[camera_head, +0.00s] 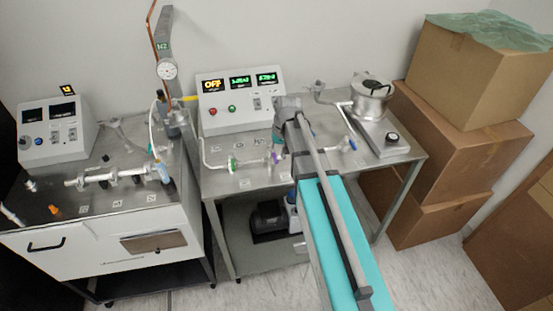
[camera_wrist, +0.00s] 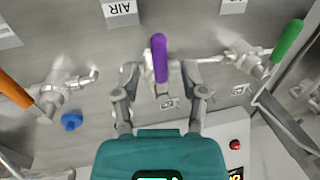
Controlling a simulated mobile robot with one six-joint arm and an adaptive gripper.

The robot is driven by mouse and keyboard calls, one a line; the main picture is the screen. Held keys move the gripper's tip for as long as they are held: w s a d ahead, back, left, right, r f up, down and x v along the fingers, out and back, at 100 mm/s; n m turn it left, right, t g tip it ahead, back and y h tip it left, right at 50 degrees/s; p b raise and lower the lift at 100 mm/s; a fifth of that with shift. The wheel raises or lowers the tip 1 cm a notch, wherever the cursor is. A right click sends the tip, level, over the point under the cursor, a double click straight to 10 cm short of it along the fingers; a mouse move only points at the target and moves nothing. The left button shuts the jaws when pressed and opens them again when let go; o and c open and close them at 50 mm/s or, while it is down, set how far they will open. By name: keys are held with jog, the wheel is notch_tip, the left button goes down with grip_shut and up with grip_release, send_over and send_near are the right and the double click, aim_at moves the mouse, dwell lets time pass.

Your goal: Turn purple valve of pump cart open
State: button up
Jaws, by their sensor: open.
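The pump cart (camera_head: 222,183) is the right-hand metal cart in the head view, with glass tubing along its top. The purple valve (camera_head: 277,156) shows small there, just left of my arm. In the wrist view its purple handle (camera_wrist: 159,55) points up and down the picture, above a pale glass body. My gripper (camera_wrist: 160,75) is open, with one finger on each side of the purple handle and gaps visible on both sides. Whether the handle is at finger depth is unclear. My gripper's fingers cannot be made out in the head view.
A green-handled valve (camera_wrist: 287,42) is on the right and an orange handle (camera_wrist: 15,90) on the left, beside a blue knob (camera_wrist: 71,121). A control box (camera_head: 240,100) reading OFF stands behind. Another cart (camera_head: 100,235) is left; cardboard boxes (camera_head: 455,150) are right.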

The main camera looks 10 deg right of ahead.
jog(key=shift+a+f+b, duration=0.1)
jog(key=shift+f+b, duration=0.2)
jog(key=shift+f, duration=0.25)
grip_shut()
